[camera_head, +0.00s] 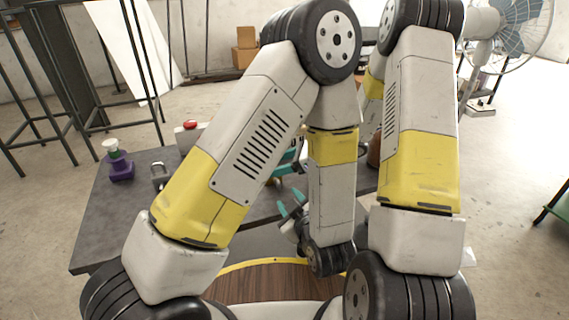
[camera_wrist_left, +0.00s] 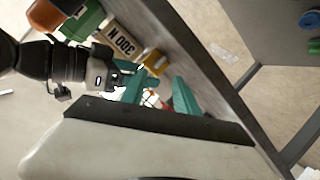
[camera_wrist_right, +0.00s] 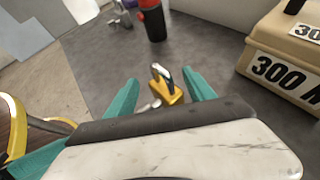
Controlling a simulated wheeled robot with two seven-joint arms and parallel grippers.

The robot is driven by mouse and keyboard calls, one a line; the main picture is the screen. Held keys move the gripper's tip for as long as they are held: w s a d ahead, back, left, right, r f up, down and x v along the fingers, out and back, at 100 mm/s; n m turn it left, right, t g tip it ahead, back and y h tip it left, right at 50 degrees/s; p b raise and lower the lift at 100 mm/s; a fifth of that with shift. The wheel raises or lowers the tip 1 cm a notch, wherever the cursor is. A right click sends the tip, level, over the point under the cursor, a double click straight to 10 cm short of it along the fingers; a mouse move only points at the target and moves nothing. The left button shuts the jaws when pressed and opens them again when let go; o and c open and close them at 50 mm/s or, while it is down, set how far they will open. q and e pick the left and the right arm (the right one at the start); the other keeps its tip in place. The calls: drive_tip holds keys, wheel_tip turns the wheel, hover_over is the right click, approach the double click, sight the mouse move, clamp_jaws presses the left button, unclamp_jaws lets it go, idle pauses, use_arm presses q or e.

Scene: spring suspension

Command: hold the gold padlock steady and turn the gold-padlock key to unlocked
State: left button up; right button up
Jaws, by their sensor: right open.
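The gold padlock (camera_wrist_right: 166,88) stands on the table between and beyond the fingertips of my open right gripper (camera_wrist_right: 164,88) in the right wrist view, apart from both. A small silver piece, probably the key (camera_wrist_right: 150,105), shows at its near side; its turn is unclear. The padlock also shows in the left wrist view (camera_wrist_left: 155,63). My left gripper (camera_head: 290,203) is open and empty near the table's front edge in the head view, away from the padlock. Its teal fingers (camera_wrist_left: 158,93) also show in the left wrist view. In the head view my left arm hides the padlock.
A tan box marked 300 (camera_wrist_right: 290,55) stands right of the padlock. A red-and-black cylinder (camera_wrist_right: 153,22) stands beyond it. A silver padlock (camera_head: 159,172), a purple piece (camera_head: 120,168) and a red-button box (camera_head: 189,134) sit on the table's left part. A wooden round seat (camera_head: 265,282) is in front.

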drive_tip(key=shift+f, duration=0.1)
clamp_jaws()
idle(0.3)
